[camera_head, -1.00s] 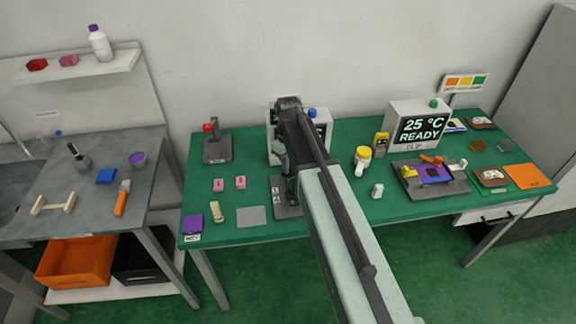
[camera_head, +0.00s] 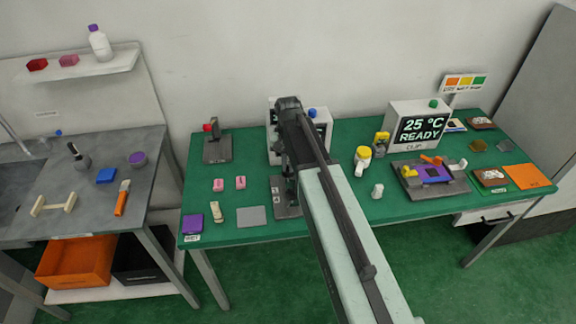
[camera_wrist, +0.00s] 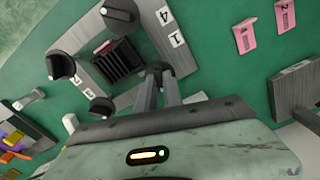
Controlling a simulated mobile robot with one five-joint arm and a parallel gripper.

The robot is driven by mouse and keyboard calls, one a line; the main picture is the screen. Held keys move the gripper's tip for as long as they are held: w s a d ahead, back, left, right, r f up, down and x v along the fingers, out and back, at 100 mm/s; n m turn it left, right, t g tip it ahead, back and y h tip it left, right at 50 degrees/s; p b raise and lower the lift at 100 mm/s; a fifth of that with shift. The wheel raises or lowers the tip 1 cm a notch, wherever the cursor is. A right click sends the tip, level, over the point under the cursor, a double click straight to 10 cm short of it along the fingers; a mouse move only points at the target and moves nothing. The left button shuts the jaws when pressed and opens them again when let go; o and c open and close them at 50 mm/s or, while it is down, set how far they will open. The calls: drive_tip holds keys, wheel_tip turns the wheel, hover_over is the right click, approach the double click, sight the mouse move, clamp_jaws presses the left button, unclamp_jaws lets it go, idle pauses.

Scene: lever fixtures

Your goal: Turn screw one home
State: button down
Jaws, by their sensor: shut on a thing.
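The screw fixture is a grey plate (camera_wrist: 140,42) with a black finned block (camera_wrist: 118,62) in its middle and dark knob-like screws around it. White labels reading 4 (camera_wrist: 163,15) and 1 (camera_wrist: 176,40) lie along one edge. My gripper (camera_wrist: 158,75) is shut on the dark screw (camera_wrist: 154,67) nearest label 1, whose top is partly hidden by the fingers. Other screws stand at the upper corner (camera_wrist: 117,14), left (camera_wrist: 60,65) and lower left (camera_wrist: 102,107). In the head view the plate (camera_head: 287,210) shows below my gripper (camera_head: 290,178), with the screws hidden by my arm.
A white box with a blue button (camera_head: 321,121) stands close behind my arm. A small white piece (camera_head: 377,191) is to the right.

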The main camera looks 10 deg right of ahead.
sight(288, 168)
drive_tip(key=m, duration=0.5)
drive_tip(key=shift+m, duration=0.3)
idle(0.4)
drive_tip(key=c, duration=1.5)
unclamp_jaws()
wheel_tip(288, 168, up, 8)
drive_tip(key=p, duration=0.8)
drive_tip(key=shift+f, duration=0.15)
